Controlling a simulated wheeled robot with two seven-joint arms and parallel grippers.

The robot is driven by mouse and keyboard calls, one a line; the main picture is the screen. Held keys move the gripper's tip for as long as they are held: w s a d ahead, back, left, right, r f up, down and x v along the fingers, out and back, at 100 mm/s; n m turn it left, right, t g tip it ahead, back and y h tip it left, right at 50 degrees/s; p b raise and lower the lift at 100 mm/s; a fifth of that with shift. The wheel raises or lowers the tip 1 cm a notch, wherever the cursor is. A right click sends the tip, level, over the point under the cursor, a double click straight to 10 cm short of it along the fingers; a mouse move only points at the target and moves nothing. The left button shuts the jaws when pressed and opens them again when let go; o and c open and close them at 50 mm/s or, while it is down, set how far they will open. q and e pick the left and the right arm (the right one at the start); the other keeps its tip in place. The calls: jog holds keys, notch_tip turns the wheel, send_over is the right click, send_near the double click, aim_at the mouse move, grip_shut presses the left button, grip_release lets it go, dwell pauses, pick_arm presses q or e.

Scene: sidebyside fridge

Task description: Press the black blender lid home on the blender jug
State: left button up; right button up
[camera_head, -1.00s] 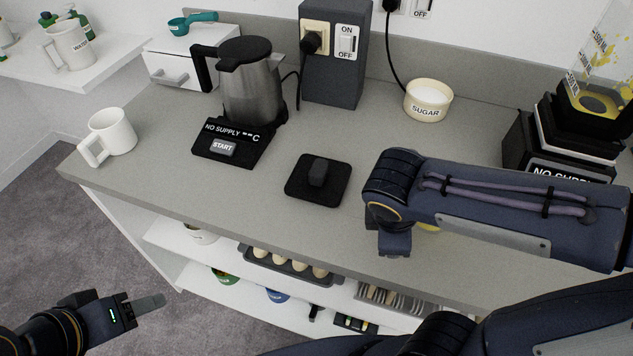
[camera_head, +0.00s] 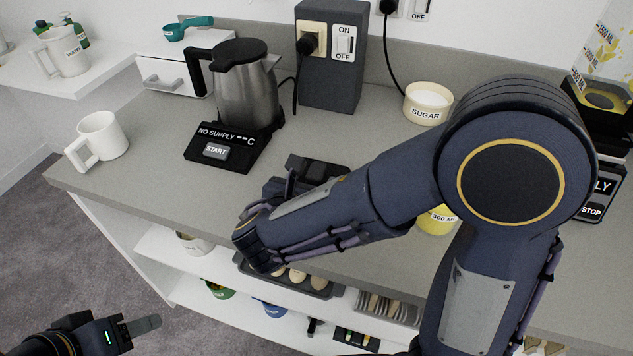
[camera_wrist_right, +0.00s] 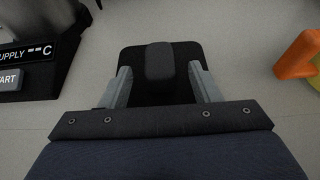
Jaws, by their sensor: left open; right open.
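The black blender lid (camera_head: 322,172), a flat square with a raised knob, lies on the grey counter, partly hidden by my right arm in the head view. In the right wrist view the lid (camera_wrist_right: 160,58) lies ahead with its knob between my open right fingers (camera_wrist_right: 161,88), which do not hold it. In the head view my right gripper (camera_head: 282,187) is over the lid's near left side, partly hidden. The clear blender jug (camera_head: 606,50), with yellow marks, stands at the far right on its black base (camera_head: 603,190). My left gripper (camera_head: 145,326) is open and empty, low at the left.
A kettle (camera_head: 246,95) on its base (camera_head: 222,148) and a white mug (camera_head: 98,140) stand left of the lid. A socket box (camera_head: 330,75) and sugar bowl (camera_head: 428,100) stand behind. A yellow measuring cup (camera_head: 436,221) is behind my right arm. Shelves with eggs run below the counter.

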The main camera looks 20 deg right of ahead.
jog(key=shift+x, duration=1.1)
jog(key=c, duration=1.2)
